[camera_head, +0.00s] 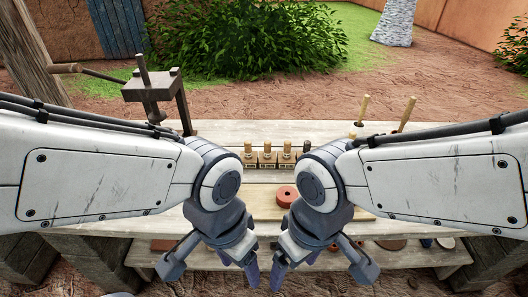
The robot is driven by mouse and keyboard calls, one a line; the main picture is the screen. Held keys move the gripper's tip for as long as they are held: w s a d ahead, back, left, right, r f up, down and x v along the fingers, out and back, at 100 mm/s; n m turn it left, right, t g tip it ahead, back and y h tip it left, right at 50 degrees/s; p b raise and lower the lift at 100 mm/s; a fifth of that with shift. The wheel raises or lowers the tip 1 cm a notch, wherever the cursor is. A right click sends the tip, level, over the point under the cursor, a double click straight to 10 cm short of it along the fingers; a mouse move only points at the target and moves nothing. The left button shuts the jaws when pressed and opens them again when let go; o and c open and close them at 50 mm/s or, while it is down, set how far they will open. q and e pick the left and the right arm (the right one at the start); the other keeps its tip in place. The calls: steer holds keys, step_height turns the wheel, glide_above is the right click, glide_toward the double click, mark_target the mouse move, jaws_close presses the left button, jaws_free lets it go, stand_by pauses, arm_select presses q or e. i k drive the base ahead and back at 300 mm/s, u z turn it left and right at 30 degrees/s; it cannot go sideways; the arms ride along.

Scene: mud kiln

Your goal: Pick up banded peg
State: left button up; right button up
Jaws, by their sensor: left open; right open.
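Several small wooden blocks stand in a row on the bench, each with an upright, dark-topped peg; one such peg (268,147) is near the row's middle. I cannot tell at this size which peg is banded. My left gripper (240,266) is open and empty, pointing down at the near side of the bench. My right gripper (295,266) is open and empty just right of it. Both are nearer than the row of pegs and apart from it. My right arm covers the right end of the row.
A reddish ring-shaped piece (287,195) lies on a pale board (262,208) between my wrists. A dark metal press (152,88) stands at the back left of the bench (225,130). Upright wooden handles (406,113) rise behind my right arm. Round items sit on a lower shelf (445,259).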

mark_target(267, 155)
steer(key=z, duration=0.05)
steer(key=i, duration=0.75)
steer(key=z, duration=1)
